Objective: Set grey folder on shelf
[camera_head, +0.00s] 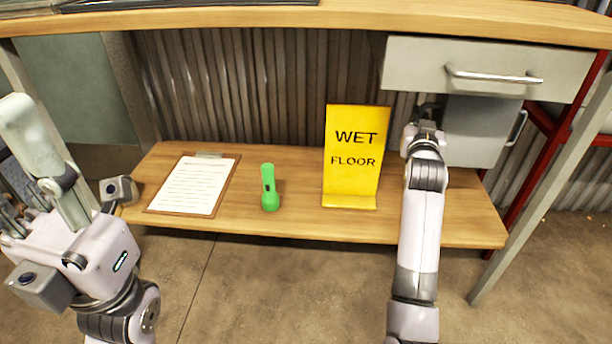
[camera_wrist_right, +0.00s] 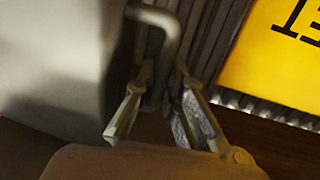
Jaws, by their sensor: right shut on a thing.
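The grey folder (camera_head: 478,130) looks like a flat-sided grey box with a curved handle on its right side. It is under the drawer at the right, above the back of the wooden shelf (camera_head: 290,223), and the drawer partly covers its top. My right gripper (camera_head: 430,108) is at its left side. In the right wrist view the fingers (camera_wrist_right: 160,115) are shut around a curved grey handle joined to the grey folder (camera_wrist_right: 50,60). I cannot tell if its underside touches anything.
On the shelf are a clipboard (camera_head: 195,185), a green flashlight (camera_head: 269,188) and a yellow wet floor sign (camera_head: 354,155) close left of my right arm. A drawer (camera_head: 490,65) and tabletop (camera_head: 300,22) hang above. Bare shelf lies between flashlight and sign.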

